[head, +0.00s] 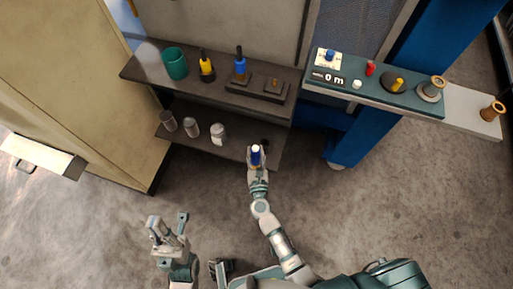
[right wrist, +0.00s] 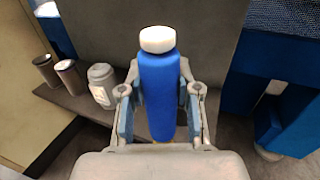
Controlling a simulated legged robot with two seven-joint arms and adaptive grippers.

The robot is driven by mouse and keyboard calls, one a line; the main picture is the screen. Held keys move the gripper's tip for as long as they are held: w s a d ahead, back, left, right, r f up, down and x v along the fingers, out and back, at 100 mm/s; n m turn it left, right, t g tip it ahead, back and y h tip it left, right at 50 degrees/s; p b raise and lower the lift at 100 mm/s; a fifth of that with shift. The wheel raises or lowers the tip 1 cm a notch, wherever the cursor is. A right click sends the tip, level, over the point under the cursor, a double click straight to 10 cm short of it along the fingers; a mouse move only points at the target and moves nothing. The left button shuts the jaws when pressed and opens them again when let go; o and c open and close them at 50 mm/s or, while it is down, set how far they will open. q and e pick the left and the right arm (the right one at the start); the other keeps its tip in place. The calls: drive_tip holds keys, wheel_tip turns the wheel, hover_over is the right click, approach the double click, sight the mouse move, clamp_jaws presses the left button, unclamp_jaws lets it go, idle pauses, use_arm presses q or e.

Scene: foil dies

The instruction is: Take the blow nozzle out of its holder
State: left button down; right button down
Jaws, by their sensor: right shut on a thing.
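My right gripper (head: 256,160) is shut on a blue cylinder with a white cap (right wrist: 158,90). The cylinder stands upright between the fingers, in front of the lower shelf (head: 245,153); the gripper hides its lower end. On the upper shelf, a blue piece with a black top (head: 240,62) stands upright at a dark block (head: 257,89). I cannot tell which of these is the blow nozzle. My left gripper (head: 168,226) is open and empty over the floor, away from the shelves.
A teal cup (head: 175,63) stands on the upper shelf. Several grey cups or jars (head: 190,128) stand on the lower shelf, left of my right gripper. A green bench (head: 390,99) with small parts is at the right. The floor in front is open.

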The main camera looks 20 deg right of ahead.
drive_tip(key=shift+s+a+b, duration=0.15)
drive_tip(key=shift+s+a, duration=0.35)
drive_tip(key=shift+s, duration=0.25)
drive_tip(key=shift+s+a+b, duration=0.1)
drive_tip(key=shift+s+a, duration=0.45)
drive_tip(key=shift+s, duration=0.25)
drive_tip(key=shift+s+a+b, duration=0.15)
drive_tip(key=shift+s+a, duration=0.35)
drive_tip(key=shift+s, duration=0.25)
drive_tip(key=shift+r, duration=0.1)
